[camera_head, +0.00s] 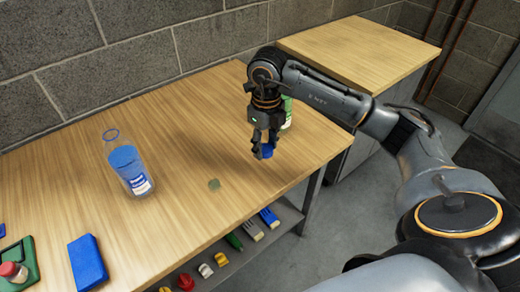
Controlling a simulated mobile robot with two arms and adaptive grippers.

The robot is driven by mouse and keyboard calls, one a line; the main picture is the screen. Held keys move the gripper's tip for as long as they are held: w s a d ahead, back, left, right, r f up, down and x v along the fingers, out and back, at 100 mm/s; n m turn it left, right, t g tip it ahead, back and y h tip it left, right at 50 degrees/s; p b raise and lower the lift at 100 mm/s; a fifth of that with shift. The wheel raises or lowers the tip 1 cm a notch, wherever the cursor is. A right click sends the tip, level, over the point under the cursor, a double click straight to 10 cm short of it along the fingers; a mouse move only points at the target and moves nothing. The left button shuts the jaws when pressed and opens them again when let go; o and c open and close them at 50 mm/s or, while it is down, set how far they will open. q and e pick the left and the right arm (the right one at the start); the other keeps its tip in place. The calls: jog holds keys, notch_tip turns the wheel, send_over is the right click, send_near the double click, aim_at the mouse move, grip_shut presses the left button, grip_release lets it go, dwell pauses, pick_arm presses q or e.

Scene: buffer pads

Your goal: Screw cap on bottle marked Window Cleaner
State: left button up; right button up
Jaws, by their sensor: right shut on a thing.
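A clear bottle (127,168) of blue liquid stands on the wooden table, left of centre. Its neck is open, with no cap on it. The label is too small to read. My right gripper (263,150) points down over the right part of the table, shut on a small blue cap (267,151). The fingers partly hide the cap. The gripper is well to the right of the blue bottle. A second bottle with a green label (287,113) stands behind my right gripper and is mostly hidden by it. My left gripper is not in view.
A blue block (87,262) and a green tray (28,257) with a red-topped jar are at the front left. Tools lie on the shelf below. The table's middle is mostly clear.

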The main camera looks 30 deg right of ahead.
jog(key=s+a+r+b, duration=0.1)
jog(key=s+a+r, duration=0.1)
jog(key=s, duration=0.6)
jog(key=shift+a+r, duration=0.2)
jog(key=shift+r, duration=0.6)
jog(key=shift+s, duration=0.1)
jog(key=s+a+f+n, duration=0.1)
jog(key=a+n, duration=0.3)
jog(key=n, duration=1.2)
jog(key=s+a+f+n, duration=0.1)
jog(key=a+f+n, duration=0.2)
jog(key=n, duration=1.4)
jog(key=shift+a+n, duration=0.3)
jog(key=shift+a, duration=0.95)
jog(key=shift+w, duration=0.15)
